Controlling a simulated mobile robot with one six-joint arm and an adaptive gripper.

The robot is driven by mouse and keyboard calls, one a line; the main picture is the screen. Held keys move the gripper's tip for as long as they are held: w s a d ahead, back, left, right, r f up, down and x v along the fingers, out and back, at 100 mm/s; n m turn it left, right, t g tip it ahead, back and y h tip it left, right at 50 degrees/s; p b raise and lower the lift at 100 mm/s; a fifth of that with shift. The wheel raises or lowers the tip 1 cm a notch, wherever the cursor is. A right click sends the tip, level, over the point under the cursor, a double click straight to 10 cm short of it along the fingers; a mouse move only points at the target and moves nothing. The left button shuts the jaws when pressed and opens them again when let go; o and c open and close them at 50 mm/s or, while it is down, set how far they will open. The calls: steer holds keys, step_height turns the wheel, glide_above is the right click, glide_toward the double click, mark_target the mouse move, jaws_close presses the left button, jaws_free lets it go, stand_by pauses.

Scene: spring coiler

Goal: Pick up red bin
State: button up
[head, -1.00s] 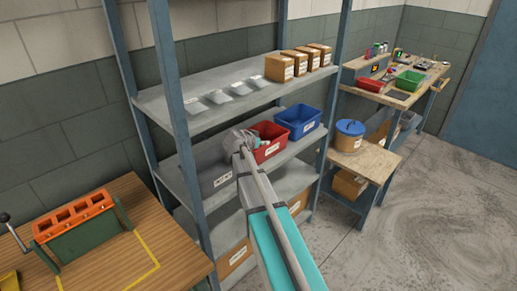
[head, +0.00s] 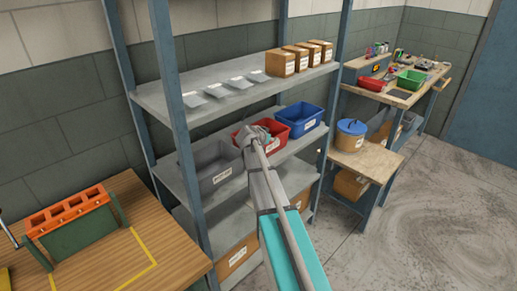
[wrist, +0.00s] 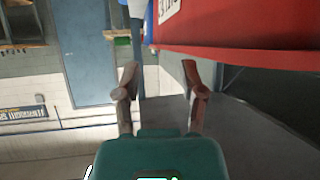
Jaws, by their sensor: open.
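The red bin (head: 283,140) stands on the middle shelf, between a grey bin and a blue bin. It has a white label on its front. My gripper (head: 264,134) is at the red bin in the head view, and my arm hides part of the bin. In the wrist view my gripper (wrist: 160,78) is open with nothing between its two brown fingers. The red bin's wall (wrist: 245,35) fills the upper right there, beyond the fingertips. I cannot tell whether a finger touches it.
The grey bin (head: 212,165) is close on the left and the blue bin (head: 300,119) close on the right. The upper shelf (head: 180,97) overhangs them, with several cardboard boxes (head: 297,59). Blue posts (head: 177,120) frame the rack. Open floor (head: 430,200) lies to the right.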

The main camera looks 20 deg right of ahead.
steer(key=shift+w+d+f, duration=0.1)
steer(key=shift+d, duration=0.15)
steer(key=b+x, duration=0.2)
steer(key=x, duration=0.2)
steer(key=shift+w+a+f, duration=0.1)
steer(key=shift+w+f, duration=0.05)
steer(key=shift+w+d+f+b, duration=0.2)
steer(key=shift+d+b, duration=0.15)
steer(key=shift+d, duration=0.1)
stand_by(0.4)
